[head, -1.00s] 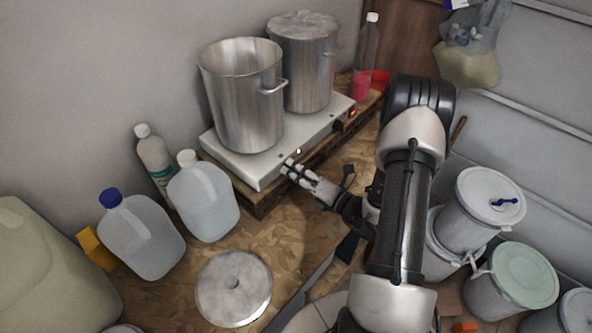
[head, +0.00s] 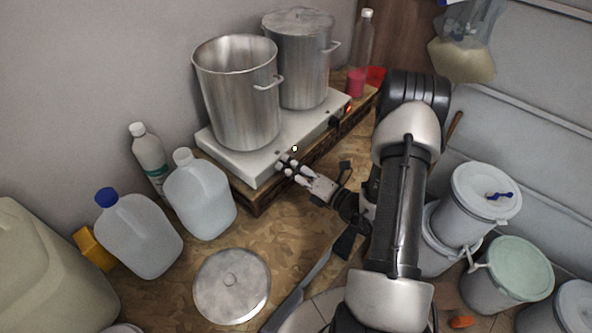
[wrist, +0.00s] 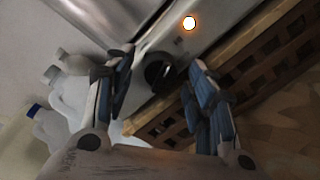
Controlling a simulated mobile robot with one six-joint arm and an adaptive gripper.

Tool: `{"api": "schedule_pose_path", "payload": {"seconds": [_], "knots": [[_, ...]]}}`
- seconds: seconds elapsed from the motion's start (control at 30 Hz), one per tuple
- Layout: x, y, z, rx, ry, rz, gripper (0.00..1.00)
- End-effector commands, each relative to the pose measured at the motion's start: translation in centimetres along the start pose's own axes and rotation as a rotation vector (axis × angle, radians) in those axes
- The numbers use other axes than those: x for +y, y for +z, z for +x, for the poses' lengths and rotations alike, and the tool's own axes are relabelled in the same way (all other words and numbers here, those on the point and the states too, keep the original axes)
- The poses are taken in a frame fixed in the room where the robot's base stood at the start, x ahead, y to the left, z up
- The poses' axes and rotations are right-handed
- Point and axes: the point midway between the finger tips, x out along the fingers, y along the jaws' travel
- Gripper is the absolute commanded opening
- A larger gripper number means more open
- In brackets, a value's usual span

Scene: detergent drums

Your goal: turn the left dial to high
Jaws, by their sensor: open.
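The hot plate (head: 252,168) is a long pale two-burner unit. Its left dial (wrist: 158,72) is a dark round knob on the front face, seen in the wrist view between my fingers. Its pointer and marks are too dark to read. In the head view the fingers largely hide it. My gripper (head: 286,165) is open at the plate's left front, with one finger on either side of the dial; I cannot tell whether they touch it. A small light (head: 295,148) glows near this dial and is bright in the wrist view (wrist: 189,22). The right dial (head: 335,121) is black, beside a red light (head: 349,108).
Two steel pots stand on the plate, an open one (head: 238,95) at left and a lidded one (head: 303,65) at right. Jugs (head: 200,195) and a bottle (head: 150,160) stand left. A loose lid (head: 232,287) lies in front. White drums (head: 480,205) stand right.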

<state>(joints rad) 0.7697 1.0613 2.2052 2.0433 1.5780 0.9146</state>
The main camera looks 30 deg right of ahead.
Motion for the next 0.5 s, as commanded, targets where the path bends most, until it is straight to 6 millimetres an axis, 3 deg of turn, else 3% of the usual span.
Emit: {"api": "schedule_pose_path", "payload": {"seconds": [0.17,0.5], "knots": [[-0.1,0.1,-1.8,-0.004,-0.003,0.002,0.5],[-0.1,0.1,-8.9,-0.005,-0.004,0.002,0.5]]}}
